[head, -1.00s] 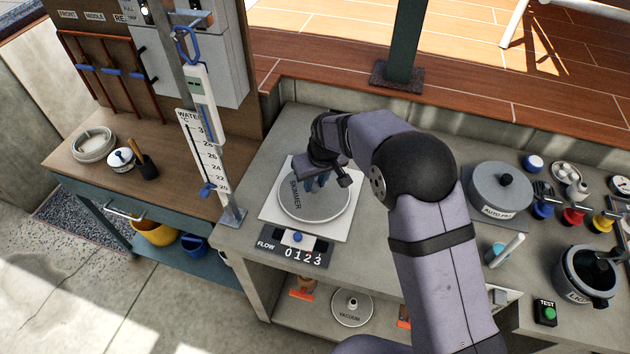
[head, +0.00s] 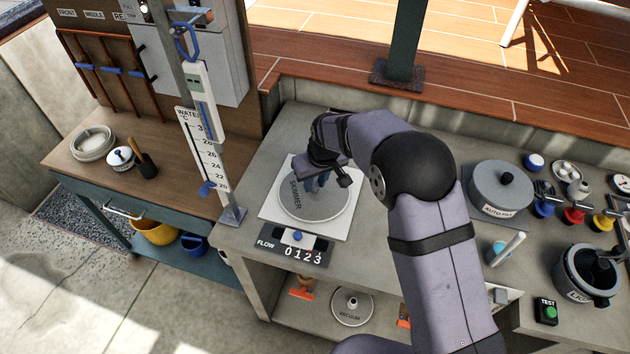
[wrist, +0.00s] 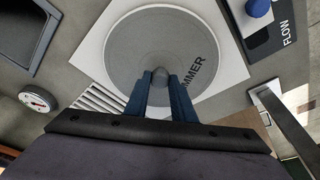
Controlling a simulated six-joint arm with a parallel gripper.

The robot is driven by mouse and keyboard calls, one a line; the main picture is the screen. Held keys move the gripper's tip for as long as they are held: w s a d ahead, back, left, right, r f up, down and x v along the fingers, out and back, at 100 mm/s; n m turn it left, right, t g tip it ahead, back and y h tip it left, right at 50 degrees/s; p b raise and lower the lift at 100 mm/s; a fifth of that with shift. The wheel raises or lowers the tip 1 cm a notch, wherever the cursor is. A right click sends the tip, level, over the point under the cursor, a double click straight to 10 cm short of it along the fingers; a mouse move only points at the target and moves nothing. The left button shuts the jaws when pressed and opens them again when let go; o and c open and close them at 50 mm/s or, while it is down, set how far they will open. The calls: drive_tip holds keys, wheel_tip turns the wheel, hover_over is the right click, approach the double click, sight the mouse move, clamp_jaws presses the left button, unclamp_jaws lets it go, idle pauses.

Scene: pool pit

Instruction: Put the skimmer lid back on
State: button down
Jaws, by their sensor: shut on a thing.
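The skimmer lid (head: 312,206) is a round grey disc marked SKIMMER. It lies within the white square frame (head: 342,229) on the concrete counter; I cannot tell whether it is fully seated. In the wrist view the lid (wrist: 140,50) looks roughly centred in the white frame (wrist: 218,85). My gripper (head: 317,184) is above the lid, and its blue fingers (wrist: 161,88) are shut on the grey knob (wrist: 161,76) at the lid's middle. My gripper and wrist hide the far part of the lid in the head view.
The FLOW counter (head: 293,246) sits at the frame's near edge, and a water gauge (head: 205,150) stands to the left. The AUTO FILL lid (head: 498,188) is to the right. A VACUUM plate (head: 351,307) lies on the shelf below. A slotted grate (wrist: 100,101) shows in the wrist view.

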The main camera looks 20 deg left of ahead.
drive_tip(key=c, duration=1.3)
unclamp_jaws()
drive_tip(key=shift+o, duration=0.2)
drive_tip(key=shift+r, duration=0.15)
drive_tip(key=shift+r+p, duration=1.75)
drive_tip(key=shift+r, duration=0.6)
drive_tip(key=shift+r+p, duration=1.4)
drive_tip(key=shift+r, duration=0.6)
